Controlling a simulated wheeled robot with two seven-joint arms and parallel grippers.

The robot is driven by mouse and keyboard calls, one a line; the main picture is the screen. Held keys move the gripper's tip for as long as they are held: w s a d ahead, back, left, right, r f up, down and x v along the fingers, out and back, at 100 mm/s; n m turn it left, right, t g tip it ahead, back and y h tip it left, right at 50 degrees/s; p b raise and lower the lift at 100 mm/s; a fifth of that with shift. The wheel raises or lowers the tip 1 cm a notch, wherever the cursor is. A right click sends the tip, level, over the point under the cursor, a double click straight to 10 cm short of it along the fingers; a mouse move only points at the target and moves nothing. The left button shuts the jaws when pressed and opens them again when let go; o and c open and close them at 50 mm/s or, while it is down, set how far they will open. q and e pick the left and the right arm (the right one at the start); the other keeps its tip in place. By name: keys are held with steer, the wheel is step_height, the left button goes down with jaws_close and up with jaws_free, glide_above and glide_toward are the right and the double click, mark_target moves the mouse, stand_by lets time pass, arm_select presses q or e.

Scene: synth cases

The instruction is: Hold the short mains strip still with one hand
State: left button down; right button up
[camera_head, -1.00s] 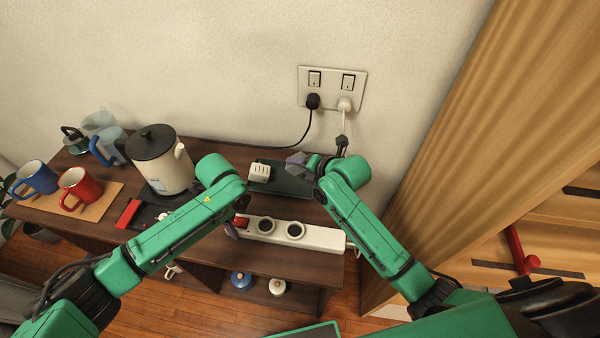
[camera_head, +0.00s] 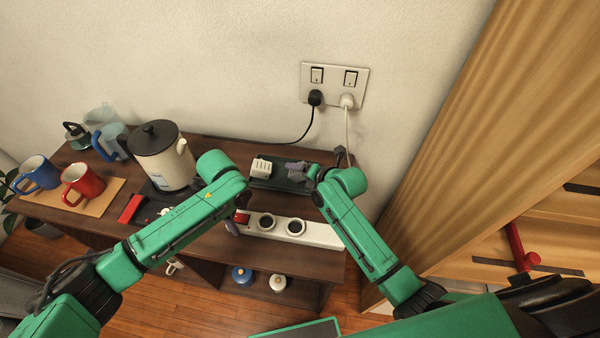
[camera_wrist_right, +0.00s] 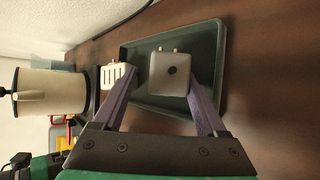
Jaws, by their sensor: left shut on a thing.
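The short mains strip (camera_head: 320,235) is white, with a red switch at its left end and two dark round sockets. It lies along the front of the dark wooden top. My left gripper (camera_head: 234,226) is shut on its left end, and my left arm partly hides the fingers. My right gripper (camera_head: 303,169) is over the dark green tray (camera_head: 281,185) behind the strip. In the right wrist view my right gripper (camera_wrist_right: 162,68) has its fingers apart, with a grey block with pins (camera_wrist_right: 170,78) between them. A gap shows at the left finger.
A white slotted piece (camera_head: 261,167) sits at the tray's left end. A kettle (camera_head: 160,160), a red mug (camera_head: 83,182) and a blue mug (camera_head: 37,174) stand to the left. A double wall socket (camera_head: 334,84) holds a black and a white plug with hanging leads.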

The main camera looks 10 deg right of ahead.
steer(key=shift+s+d+f, duration=0.2)
steer(key=shift+f, duration=0.25)
steer(key=shift+s+d+r, duration=0.1)
steer(key=shift+s, duration=0.1)
arm_select(q)
steer(key=shift+d, duration=0.15)
arm_select(e)
steer(key=r+v, duration=0.1)
steer(key=v, duration=1)
steer(key=shift+r, duration=0.15)
steer(key=shift+w, duration=0.1)
arm_select(q)
jaws_free()
